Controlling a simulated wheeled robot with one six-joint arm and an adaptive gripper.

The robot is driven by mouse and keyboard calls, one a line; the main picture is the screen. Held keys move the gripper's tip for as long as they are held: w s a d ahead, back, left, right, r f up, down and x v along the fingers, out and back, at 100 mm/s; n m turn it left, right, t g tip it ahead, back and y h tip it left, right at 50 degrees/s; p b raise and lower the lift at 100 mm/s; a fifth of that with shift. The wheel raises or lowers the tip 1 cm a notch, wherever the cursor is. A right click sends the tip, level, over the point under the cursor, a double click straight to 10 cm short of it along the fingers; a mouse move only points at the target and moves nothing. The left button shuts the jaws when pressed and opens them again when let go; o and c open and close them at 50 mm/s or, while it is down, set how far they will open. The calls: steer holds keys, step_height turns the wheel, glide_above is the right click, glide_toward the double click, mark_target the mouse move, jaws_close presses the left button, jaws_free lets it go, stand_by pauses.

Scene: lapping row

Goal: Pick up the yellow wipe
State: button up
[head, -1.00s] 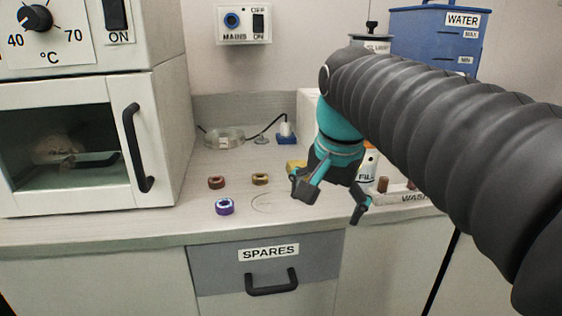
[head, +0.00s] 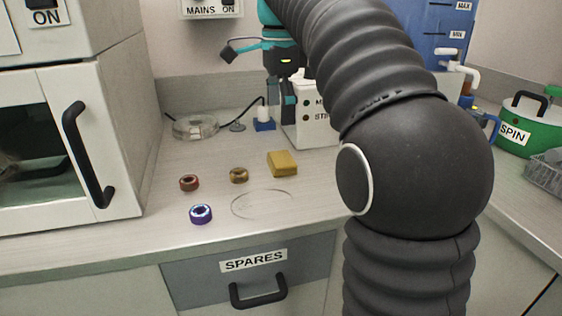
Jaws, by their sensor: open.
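The yellow wipe (head: 282,163) looks like a small folded yellow pad. It lies flat on the bench, right of the rings and in front of the white box, and is fully in view. My gripper (head: 258,83) is up and behind it in the picture, raised above the back of the bench. Its fingers are spread wide, one out to the left and one pointing down, with nothing between them. The gripper is clear of the wipe.
A red-brown ring (head: 189,183), a brass ring (head: 238,175) and a purple ring (head: 200,214) lie left of the wipe. A clear round dish (head: 195,127) and a white box (head: 312,125) stand behind. The front bench is clear around a faint circular mark (head: 262,204).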

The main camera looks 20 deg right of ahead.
mark_target(281, 159)
step_height(281, 159, down, 11)
steer(key=shift+w+d+r+b, duration=0.1)
steer(key=shift+r+b, duration=0.05)
steer(key=shift+b, duration=0.65)
steer(key=c, duration=0.8)
